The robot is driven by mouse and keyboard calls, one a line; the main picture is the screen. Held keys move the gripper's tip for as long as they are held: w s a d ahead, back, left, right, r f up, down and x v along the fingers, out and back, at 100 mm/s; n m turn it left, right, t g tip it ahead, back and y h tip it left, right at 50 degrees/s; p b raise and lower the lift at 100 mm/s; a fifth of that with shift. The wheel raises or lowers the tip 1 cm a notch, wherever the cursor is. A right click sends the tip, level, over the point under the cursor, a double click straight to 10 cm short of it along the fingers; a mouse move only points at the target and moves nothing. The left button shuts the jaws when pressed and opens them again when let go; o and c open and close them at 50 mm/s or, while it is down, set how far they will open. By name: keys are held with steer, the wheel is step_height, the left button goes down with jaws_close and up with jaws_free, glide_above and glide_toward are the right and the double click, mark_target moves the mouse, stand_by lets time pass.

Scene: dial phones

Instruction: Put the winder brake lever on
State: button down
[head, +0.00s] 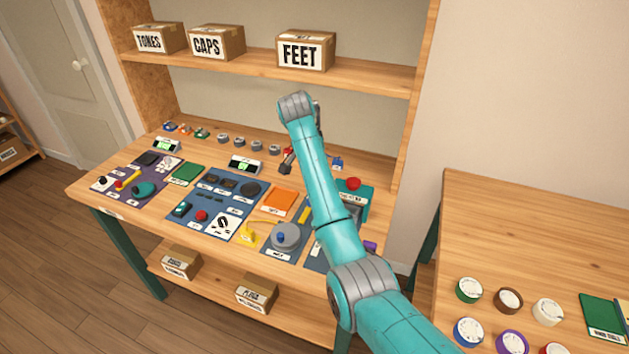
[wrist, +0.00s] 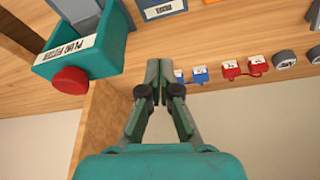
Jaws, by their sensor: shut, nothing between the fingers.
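In the wrist view my gripper (wrist: 158,66) is shut and empty, its fingertips together over the wooden bench top. In the head view my arm hides it. I cannot make out the winder brake lever for certain. My arm covers part of the bench's right side.
A teal box with a red button (wrist: 71,80), labelled as a plug fitter, stands left of my fingers. Small blue (wrist: 200,74) and red (wrist: 231,69) parts lie to their right. A shelf with boxes (head: 305,52) overhangs the bench. A second table (head: 540,240) stands right.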

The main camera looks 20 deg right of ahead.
steer(key=x, duration=0.9)
steer(key=shift+a+f, duration=0.1)
steer(key=shift+f, duration=0.15)
steer(key=shift+s+a+r, duration=0.15)
steer(key=shift+s+a, duration=1.05)
steer(key=shift+a, duration=0.25)
